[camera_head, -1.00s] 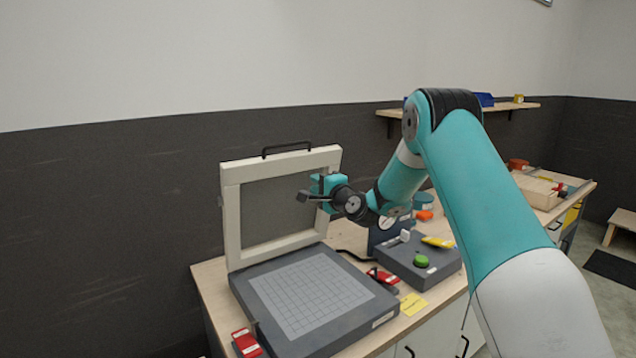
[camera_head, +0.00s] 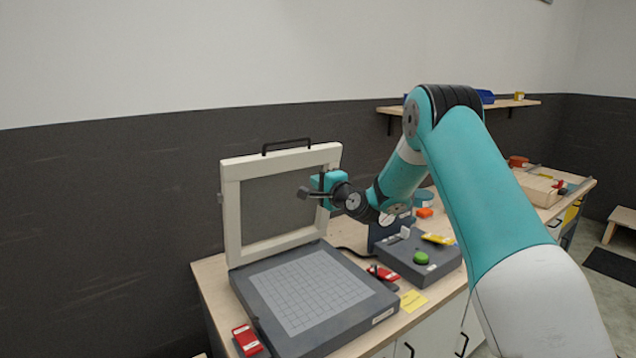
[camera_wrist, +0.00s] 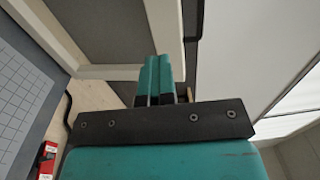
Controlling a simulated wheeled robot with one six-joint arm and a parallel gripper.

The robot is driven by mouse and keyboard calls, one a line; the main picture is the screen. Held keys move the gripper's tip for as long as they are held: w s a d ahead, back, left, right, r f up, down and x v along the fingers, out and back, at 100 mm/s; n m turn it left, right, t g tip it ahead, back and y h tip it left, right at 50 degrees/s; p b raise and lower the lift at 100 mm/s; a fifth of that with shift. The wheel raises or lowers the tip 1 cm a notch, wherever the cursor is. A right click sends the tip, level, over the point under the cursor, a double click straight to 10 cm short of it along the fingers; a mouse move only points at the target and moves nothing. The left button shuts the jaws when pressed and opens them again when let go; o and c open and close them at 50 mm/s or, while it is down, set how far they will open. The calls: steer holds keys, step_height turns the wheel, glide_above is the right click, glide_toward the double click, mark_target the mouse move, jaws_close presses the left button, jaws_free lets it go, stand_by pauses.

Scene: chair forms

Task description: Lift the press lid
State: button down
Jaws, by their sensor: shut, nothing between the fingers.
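The press lid (camera_head: 232,215) is a cream frame around a grey panel, with a black handle (camera_head: 286,145) on its top edge. It stands raised, close to upright, at the back of the press base (camera_head: 345,325), whose grey bed has a white grid. My gripper (camera_head: 304,192) is in front of the lid's right part, and its fingers are shut and empty. In the wrist view the shut fingers (camera_wrist: 160,80) are near the cream frame (camera_wrist: 165,35); whether they touch it I cannot tell.
Red clamps (camera_head: 246,340) sit beside the base at the front left and right. A grey box with a green button (camera_head: 421,258) stands on the bench at right, with a yellow note (camera_head: 413,302) nearby. A shelf (camera_head: 460,106) hangs on the wall behind.

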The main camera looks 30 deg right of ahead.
stand_by(0.7)
steer(key=c, duration=1.4)
jaws_free()
steer(key=s+b, duration=0.3)
steer(key=s, duration=0.2)
steer(key=s+b, duration=0.4)
steer(key=s, duration=0.2)
steer(key=s+b, duration=0.3)
steer(key=s, duration=0.3)
steer(key=shift+s+d+f+b, duration=0.2)
steer(key=shift+d+f+b, duration=0.1)
